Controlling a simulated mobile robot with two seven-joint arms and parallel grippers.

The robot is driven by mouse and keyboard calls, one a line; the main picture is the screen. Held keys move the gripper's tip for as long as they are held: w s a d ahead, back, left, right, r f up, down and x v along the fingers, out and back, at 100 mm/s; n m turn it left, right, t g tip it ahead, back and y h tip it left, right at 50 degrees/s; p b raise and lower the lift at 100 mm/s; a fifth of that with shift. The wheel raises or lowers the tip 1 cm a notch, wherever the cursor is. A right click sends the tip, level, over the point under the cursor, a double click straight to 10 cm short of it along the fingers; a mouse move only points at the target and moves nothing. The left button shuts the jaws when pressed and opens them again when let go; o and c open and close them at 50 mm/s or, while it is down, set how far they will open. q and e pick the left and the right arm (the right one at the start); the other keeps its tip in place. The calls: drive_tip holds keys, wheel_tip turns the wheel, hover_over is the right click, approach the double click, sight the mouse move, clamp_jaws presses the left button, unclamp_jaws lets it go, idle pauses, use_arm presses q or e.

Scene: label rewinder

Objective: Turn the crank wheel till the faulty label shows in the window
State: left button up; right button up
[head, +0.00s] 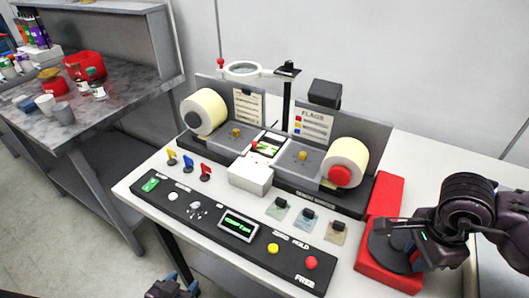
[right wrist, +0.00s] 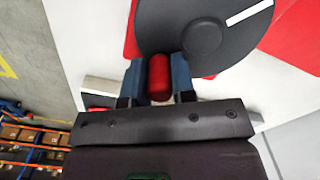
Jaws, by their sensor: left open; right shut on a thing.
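The crank wheel is a dark grey disc (head: 384,252) on a red base (head: 388,195) at the right end of the table. The wheel also shows in the right wrist view (right wrist: 225,38), with a white line on its face. My right gripper (head: 402,228) is shut on the wheel's red handle (right wrist: 159,75), between its two blue-grey fingers. The window (head: 269,143) sits between the two label rolls and shows a green and white label; its details are too small to read. My left gripper (head: 174,289) is open and empty at the bottom edge, mostly out of frame.
Two cream label rolls (head: 205,112) (head: 346,162) stand on the rewinder. A black control panel (head: 190,208) with a small green display (head: 238,225) runs along the front. Coloured flags (head: 188,162) and a magnifier (head: 243,70) are nearby. A side bench (head: 110,105) stands at left.

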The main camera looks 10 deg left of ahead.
sight(395, 264)
drive_tip(key=a, duration=0.1)
drive_tip(key=s+a, duration=0.1)
drive_tip(key=shift+a+b, duration=0.3)
drive_tip(key=shift+b, duration=0.05)
drive_tip(key=shift+a, duration=0.6)
use_arm(q)
drive_tip(key=shift+s+f, duration=0.25)
drive_tip(key=shift+f, duration=0.55)
drive_tip(key=shift+s, duration=0.15)
use_arm(e)
drive_tip(key=o, duration=0.8)
drive_tip(key=shift+d, duration=0.1)
drive_tip(key=shift+c, duration=0.2)
use_arm(q)
drive_tip(key=shift+w+r, duration=0.15)
drive_tip(key=shift+w, duration=0.05)
use_arm(e)
drive_tip(key=shift+w+r, duration=0.1)
drive_tip(key=shift+r, duration=0.05)
drive_tip(key=shift+c, duration=0.4)
